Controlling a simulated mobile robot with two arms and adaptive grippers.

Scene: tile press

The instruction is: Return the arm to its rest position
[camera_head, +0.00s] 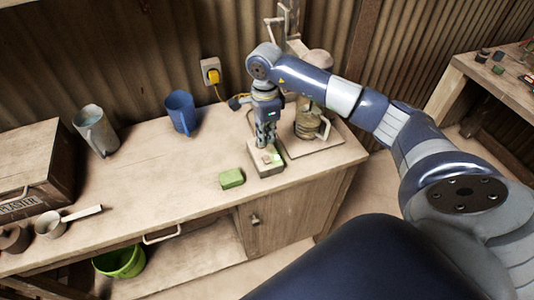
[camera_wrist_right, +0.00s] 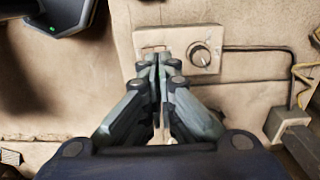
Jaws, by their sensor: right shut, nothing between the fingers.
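My right arm reaches in from the right in the head view, over the workbench (camera_head: 160,175). My right gripper (camera_head: 266,147) points down just above a small control box (camera_head: 269,171) near the bench's front edge. The fingers are shut with nothing between them. In the right wrist view the shut fingertips (camera_wrist_right: 158,58) overlap the lower part of a pinkish square on the box (camera_wrist_right: 182,34), left of a round knob (camera_wrist_right: 200,54). I cannot tell whether the fingertips touch the box. My left gripper is not in view.
The press (camera_head: 310,125) stands close behind and right of the gripper. A green block (camera_head: 231,178) lies left of the box. A blue mug (camera_head: 181,112), grey jug (camera_head: 96,130) and plaster crate (camera_head: 30,165) stand further left. The bench's middle is clear.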

